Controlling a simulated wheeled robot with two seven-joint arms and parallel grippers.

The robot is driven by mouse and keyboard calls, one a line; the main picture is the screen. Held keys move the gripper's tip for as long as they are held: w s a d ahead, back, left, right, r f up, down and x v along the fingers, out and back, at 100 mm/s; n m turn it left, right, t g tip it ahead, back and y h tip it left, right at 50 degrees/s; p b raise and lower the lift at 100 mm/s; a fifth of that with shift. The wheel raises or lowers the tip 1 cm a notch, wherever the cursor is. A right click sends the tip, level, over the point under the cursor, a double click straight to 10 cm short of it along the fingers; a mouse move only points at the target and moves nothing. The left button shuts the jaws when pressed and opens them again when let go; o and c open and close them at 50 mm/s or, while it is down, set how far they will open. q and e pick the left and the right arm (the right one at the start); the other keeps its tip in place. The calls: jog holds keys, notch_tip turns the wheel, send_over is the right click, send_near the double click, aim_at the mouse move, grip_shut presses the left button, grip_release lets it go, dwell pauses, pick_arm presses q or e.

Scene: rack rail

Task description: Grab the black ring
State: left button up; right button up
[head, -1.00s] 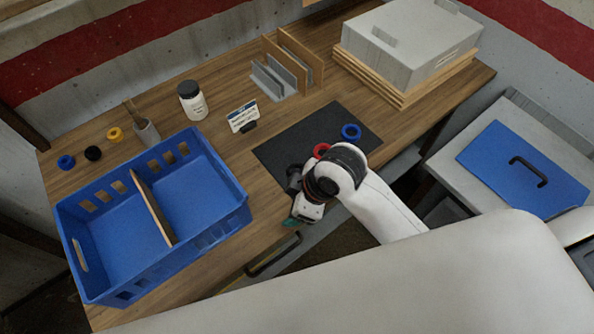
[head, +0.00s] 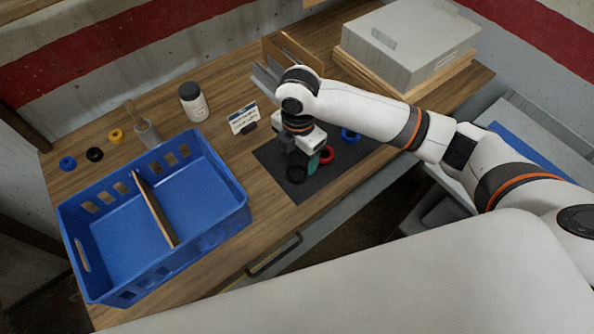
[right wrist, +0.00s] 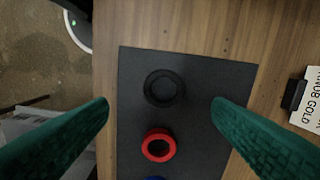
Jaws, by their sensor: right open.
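A black ring (head: 296,178) lies flat on the dark mat (head: 343,173), below my right gripper (head: 303,160), which partly covers its upper side in the head view. In the right wrist view the black ring (right wrist: 165,102) shows whole, between the two green fingers and a little farther up the picture than their tips. My right gripper (right wrist: 160,104) is open and empty, above the mat and apart from the ring. Another black ring (head: 94,154) lies at the table's left, between a blue and a yellow one. My left gripper is not in view.
A red ring (head: 326,155) and a blue ring (head: 350,135) share the mat. A divided blue crate (head: 215,240) stands left of it. A sign (head: 242,119), a white jar (head: 193,102) and a grey box (head: 408,42) stand farther back.

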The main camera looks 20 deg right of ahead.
aim_at(298, 172)
jog(key=shift+f, duration=0.95)
jog(key=shift+w+d+f+p, duration=0.15)
jog(key=shift+f+p, duration=0.3)
jog(key=shift+f, duration=0.95)
jog(key=shift+w+f+p, duration=0.1)
jog(key=shift+f+p, duration=0.3)
jog(key=shift+f, duration=0.95)
jog(key=shift+c, duration=0.5)
jog(key=c, duration=1)
jog(key=shift+o, duration=0.2)
jog(key=shift+r, duration=0.1)
